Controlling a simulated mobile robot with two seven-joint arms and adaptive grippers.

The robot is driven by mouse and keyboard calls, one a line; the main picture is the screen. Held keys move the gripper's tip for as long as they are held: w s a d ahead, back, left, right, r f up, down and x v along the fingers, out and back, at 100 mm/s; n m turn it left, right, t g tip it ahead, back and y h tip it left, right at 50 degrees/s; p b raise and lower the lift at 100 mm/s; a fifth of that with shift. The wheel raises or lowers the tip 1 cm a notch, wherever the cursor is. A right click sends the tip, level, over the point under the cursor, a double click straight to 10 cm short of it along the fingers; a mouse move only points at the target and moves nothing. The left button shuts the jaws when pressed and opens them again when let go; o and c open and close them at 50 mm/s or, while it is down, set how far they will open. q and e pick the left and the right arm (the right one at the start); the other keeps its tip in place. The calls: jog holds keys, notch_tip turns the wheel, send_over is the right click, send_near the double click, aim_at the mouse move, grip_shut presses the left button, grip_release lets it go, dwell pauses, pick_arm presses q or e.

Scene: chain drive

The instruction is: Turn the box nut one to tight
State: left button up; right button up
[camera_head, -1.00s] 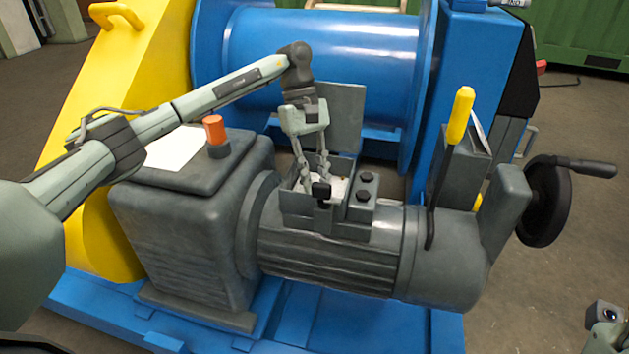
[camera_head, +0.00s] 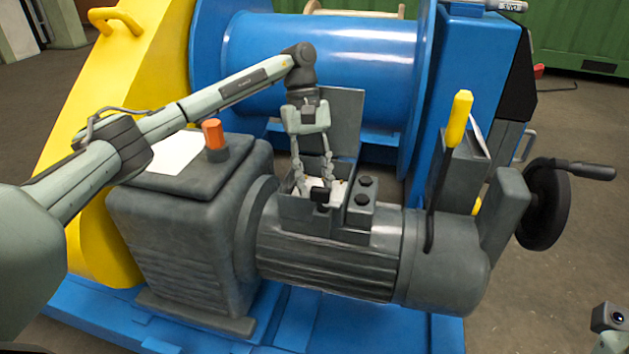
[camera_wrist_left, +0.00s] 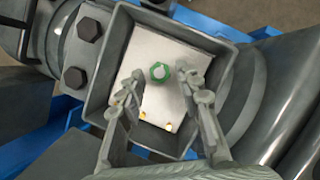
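A green nut with a pale centre (camera_wrist_left: 160,72) sits on the light plate (camera_wrist_left: 158,98) inside the open terminal box (camera_wrist_left: 107,65) on the motor. In the head view the box (camera_head: 297,213) has its lid (camera_head: 346,115) raised at the back, and the nut cannot be made out. My left gripper (camera_head: 312,186) reaches down into the box from above. In the left wrist view its two fingers (camera_wrist_left: 162,85) are spread, one on each side of the nut, with clear gaps and nothing held. My right gripper is not identifiable; a small part of my right arm (camera_head: 609,320) shows at lower right.
The motor (camera_head: 325,257) has dark bolts (camera_head: 364,190) beside the box. An orange-red knob (camera_head: 213,134) stands on the gearbox to the left. A yellow-handled lever (camera_head: 459,118) and a handwheel (camera_head: 545,205) stand to the right. A blue drum (camera_head: 370,45) lies behind.

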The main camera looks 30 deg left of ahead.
pick_arm(q)
jog(key=shift+o, duration=0.2)
jog(key=shift+f, duration=0.15)
jog(key=v, duration=1.2)
jog(key=shift+d, duration=0.1)
